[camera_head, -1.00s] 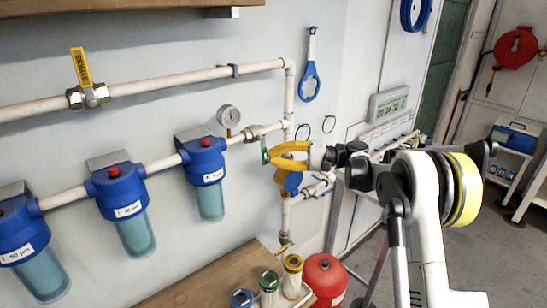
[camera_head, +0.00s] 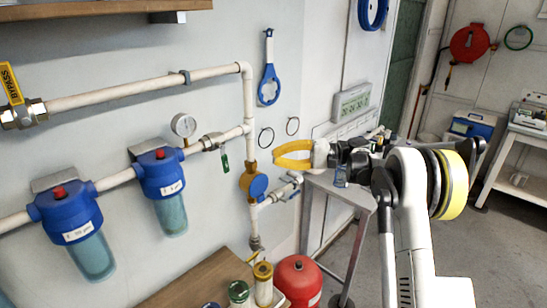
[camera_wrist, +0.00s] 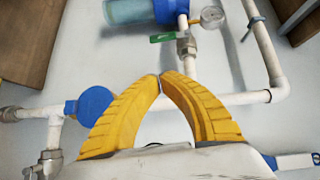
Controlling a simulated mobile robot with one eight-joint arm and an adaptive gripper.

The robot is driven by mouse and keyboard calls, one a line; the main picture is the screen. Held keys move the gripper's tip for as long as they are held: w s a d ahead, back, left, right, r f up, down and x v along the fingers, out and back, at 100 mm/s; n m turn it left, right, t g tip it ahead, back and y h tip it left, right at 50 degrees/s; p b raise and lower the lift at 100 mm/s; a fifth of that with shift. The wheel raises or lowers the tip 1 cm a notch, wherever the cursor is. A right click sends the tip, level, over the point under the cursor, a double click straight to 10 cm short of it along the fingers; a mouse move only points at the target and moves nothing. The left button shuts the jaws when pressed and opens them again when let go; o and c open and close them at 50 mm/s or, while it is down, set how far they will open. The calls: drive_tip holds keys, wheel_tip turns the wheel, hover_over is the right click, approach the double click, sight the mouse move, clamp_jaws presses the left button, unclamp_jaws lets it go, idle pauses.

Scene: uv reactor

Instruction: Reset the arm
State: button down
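My gripper (camera_head: 277,154) has yellow ribbed fingers and points left towards the wall pipes in the head view. In the wrist view, its two fingertips (camera_wrist: 160,76) meet, and nothing shows held between them. My arm comes in from the right in the head view, bent at its yellow-ringed joint. The gripper appears just right of the vertical pipe and above the blue round meter (camera_head: 258,185). The meter also shows left of the fingers in the wrist view (camera_wrist: 93,103). Whether the gripper touches any pipe cannot be told.
Blue filter housings (camera_head: 161,172), a pressure gauge (camera_head: 184,125) and a green-handled valve (camera_head: 224,162) are on the wall piping. A wooden top (camera_head: 195,282) and red tank (camera_head: 298,282) stand below. A metal stand (camera_head: 346,190) is behind my arm. Open floor lies right.

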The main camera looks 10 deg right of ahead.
drive_tip(key=s+a+f+m+t+h+b, duration=0.1)
drive_tip(key=s+a+f+h+b, duration=0.2)
drive_tip(key=s, duration=0.5)
drive_tip(key=s+a+h+b, duration=0.2)
drive_tip(key=s+h+b, duration=0.3)
drive_tip(key=s, duration=0.4)
drive_tip(key=s+d+f+t+h+b, duration=0.1)
drive_tip(key=s+d+f+h, duration=0.2)
drive_tip(key=s, duration=0.4)
drive_tip(key=s+d+f+n+t+h+b, duration=0.1)
drive_tip(key=s+d+f+h+b, duration=0.1)
drive_tip(key=s+f, duration=0.4)
drive_tip(key=s+d+f+n+t+h+b, duration=0.1)
drive_tip(key=s+d+f+h, duration=0.3)
drive_tip(key=s, duration=0.5)
drive_tip(key=shift+d+f, duration=0.15)
drive_tip(key=shift+f, duration=0.55)
